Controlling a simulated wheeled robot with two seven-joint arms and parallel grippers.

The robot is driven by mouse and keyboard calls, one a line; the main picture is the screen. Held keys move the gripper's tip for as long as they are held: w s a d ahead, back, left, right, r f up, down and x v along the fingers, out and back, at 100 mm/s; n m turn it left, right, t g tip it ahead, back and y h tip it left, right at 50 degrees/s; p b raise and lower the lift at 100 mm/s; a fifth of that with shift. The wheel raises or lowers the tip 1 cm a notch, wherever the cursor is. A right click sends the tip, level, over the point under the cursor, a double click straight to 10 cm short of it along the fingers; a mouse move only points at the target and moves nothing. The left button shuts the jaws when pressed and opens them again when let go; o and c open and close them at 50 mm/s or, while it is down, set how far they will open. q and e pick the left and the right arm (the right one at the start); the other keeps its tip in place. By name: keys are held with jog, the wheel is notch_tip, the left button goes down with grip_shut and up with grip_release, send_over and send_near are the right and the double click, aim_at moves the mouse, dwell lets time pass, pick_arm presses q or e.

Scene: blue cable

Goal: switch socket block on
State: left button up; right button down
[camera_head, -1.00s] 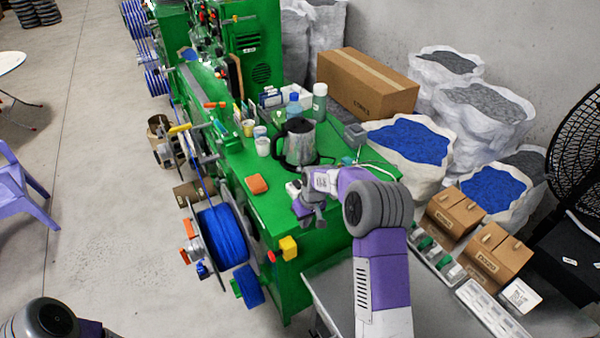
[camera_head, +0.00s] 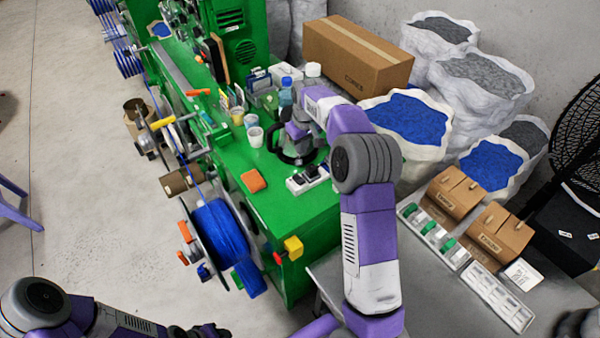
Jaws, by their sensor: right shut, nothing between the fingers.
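The socket block (camera_head: 308,179) is a small white block with dark sockets. It lies on the green machine top (camera_head: 290,208) near its right edge, just in front of the kettle. My right gripper (camera_head: 299,145) is shut and empty. It points down in front of the dark metal kettle (camera_head: 284,150), a little behind and above the socket block in the picture. The gripper and forearm hide part of the kettle. Whether the gripper touches anything is not clear. My left arm shows at the bottom left; its gripper is not clearly seen.
An orange block (camera_head: 253,181) and a white cup (camera_head: 254,136) are left of the block. A blue cable spool (camera_head: 222,232) hangs on the machine's front side. A cardboard box (camera_head: 357,55) and sacks (camera_head: 408,122) stand behind. Small boxes (camera_head: 500,236) sit on the grey table.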

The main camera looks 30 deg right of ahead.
send_over(301, 181)
jog(key=w, duration=0.1)
notch_tip(301, 181, down, 10)
jog(key=shift+f+p, duration=0.15)
jog(key=shift+p, duration=0.3)
jog(key=shift+s+f, duration=0.2)
jog(key=shift+f, duration=0.35)
jog(key=shift+s+f, duration=0.2)
jog(key=shift+f, duration=0.35)
jog(key=shift+s+f+p, duration=0.25)
jog(key=shift+f+p, duration=0.05)
jog(key=shift+f, duration=0.3)
